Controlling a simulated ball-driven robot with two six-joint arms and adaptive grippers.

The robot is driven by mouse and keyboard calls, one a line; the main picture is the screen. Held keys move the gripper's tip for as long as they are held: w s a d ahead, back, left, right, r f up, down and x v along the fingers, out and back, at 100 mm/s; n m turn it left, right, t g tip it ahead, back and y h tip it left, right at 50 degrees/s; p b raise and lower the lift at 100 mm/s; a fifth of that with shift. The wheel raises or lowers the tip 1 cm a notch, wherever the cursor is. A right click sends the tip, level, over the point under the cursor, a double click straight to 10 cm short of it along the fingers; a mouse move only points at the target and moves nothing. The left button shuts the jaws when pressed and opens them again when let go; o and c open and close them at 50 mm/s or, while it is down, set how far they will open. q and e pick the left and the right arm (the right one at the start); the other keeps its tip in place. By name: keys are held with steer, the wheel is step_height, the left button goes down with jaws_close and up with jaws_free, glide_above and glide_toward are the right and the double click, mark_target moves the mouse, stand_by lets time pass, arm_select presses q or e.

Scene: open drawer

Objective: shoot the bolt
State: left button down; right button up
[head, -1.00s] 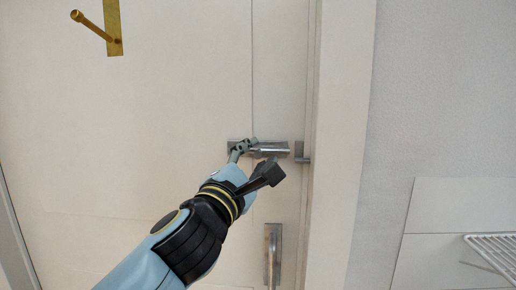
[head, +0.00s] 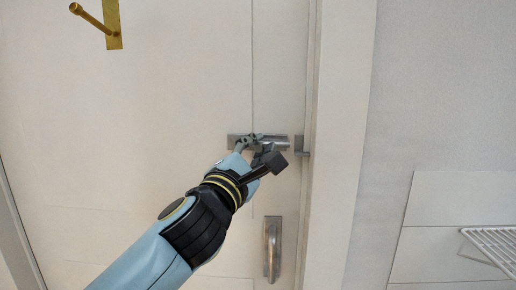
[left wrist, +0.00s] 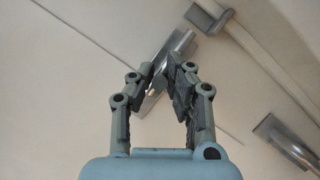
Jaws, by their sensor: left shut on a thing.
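The bolt (head: 281,143) is a grey metal barrel on a plate, lying level on the pale door. Its right end stands a small gap apart from the metal keeper (head: 302,146) on the frame. My left gripper (head: 257,147) is at the bolt's left-middle part, shut on its small knob, which the fingers mostly hide. In the left wrist view the fingertips (left wrist: 161,80) close around a small bright piece beside the bolt (left wrist: 177,46), and the keeper (left wrist: 208,15) lies beyond a gap. My right gripper is not in view.
A vertical metal door handle (head: 272,248) is below the bolt. A brass hook (head: 92,20) juts out at the upper left. The door frame (head: 338,150) rises right of the keeper. A white wire rack (head: 492,243) is at the lower right.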

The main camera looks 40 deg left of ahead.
arm_select(q)
steer(key=shift+r, duration=0.1)
steer(key=shift+w+d+r, duration=0.1)
steer(key=shift+w+d, duration=0.1)
steer(key=shift+d, duration=0.1)
steer(key=shift+w+d+p, duration=0.4)
steer(key=shift+d, duration=0.2)
steer(key=shift+w+d+p, duration=0.35)
steer(key=shift+d, duration=0.2)
steer(key=c, duration=1.7)
jaws_free()
steer(key=o, duration=0.3)
steer(key=shift+w+d, duration=0.1)
steer(key=shift+d, duration=0.1)
steer(key=shift+o, duration=0.2)
steer(key=shift+a, duration=0.15)
